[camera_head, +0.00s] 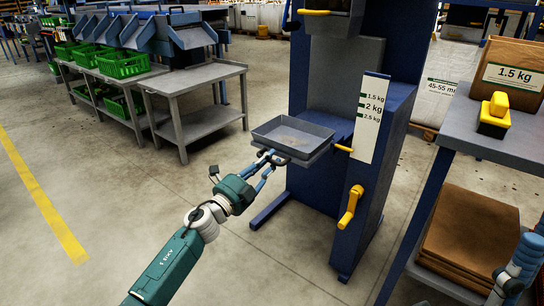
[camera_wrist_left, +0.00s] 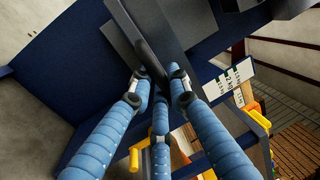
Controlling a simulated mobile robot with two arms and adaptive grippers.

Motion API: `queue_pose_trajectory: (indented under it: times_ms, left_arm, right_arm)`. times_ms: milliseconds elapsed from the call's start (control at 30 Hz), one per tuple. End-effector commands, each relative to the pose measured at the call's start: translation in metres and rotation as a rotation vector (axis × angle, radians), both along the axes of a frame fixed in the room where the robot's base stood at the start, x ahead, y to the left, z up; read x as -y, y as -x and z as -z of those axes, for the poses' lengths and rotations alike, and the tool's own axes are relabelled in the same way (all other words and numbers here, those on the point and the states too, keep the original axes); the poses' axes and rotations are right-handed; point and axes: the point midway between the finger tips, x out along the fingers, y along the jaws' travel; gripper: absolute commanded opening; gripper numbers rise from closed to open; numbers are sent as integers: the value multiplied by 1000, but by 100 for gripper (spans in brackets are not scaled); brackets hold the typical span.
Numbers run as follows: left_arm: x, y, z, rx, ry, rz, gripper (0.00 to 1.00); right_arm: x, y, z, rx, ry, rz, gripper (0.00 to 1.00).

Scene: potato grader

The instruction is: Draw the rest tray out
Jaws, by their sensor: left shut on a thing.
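The rest tray (camera_head: 292,134) is a shallow grey tray at the front of the blue grader, in the middle of the head view. It juts out over the floor from the machine. My left gripper (camera_head: 271,158) is at its near edge, with blue fingers shut on a dark handle (camera_wrist_left: 150,60) there. The left wrist view shows the fingers (camera_wrist_left: 160,78) closing around this handle from below. The fingertips partly hide the grip. Part of my right gripper (camera_head: 518,268) shows at the right edge of the head view; its fingertips are not clear.
The blue grader (camera_head: 356,215) has a yellow crank (camera_head: 350,206) and a weight scale (camera_head: 372,110). A right-hand table (camera_head: 470,120) holds a paper bag (camera_head: 511,72) and a yellow-topped stamp (camera_head: 495,113). The floor before the tray is clear. A grey bench (camera_head: 195,85) stands left.

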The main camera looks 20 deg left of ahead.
Motion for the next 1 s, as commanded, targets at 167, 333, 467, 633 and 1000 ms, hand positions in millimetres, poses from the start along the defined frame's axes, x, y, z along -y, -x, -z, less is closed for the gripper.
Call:
queue_pose_trajectory:
  times_ms: [167, 333, 467, 633, 1000]
  left_arm:
    - [0, 3, 1, 0, 0, 4, 0]
    - [1, 3, 2, -2, -1, 6, 0]
    - [1, 4, 3, -3, -1, 5, 33]
    - [0, 3, 2, -1, -1, 4, 34]
    - [-9, 27, 7, -3, -3, 3, 34]
  right_arm:
    - [0, 0, -1, -1, 0, 0, 40]
    - [0, 0, 0, -1, 0, 0, 40]
    - [0, 0, 0, -1, 1, 0, 40]
    - [0, 0, 0, -1, 1, 0, 40]
    - [0, 0, -1, 3, 1, 1, 40]
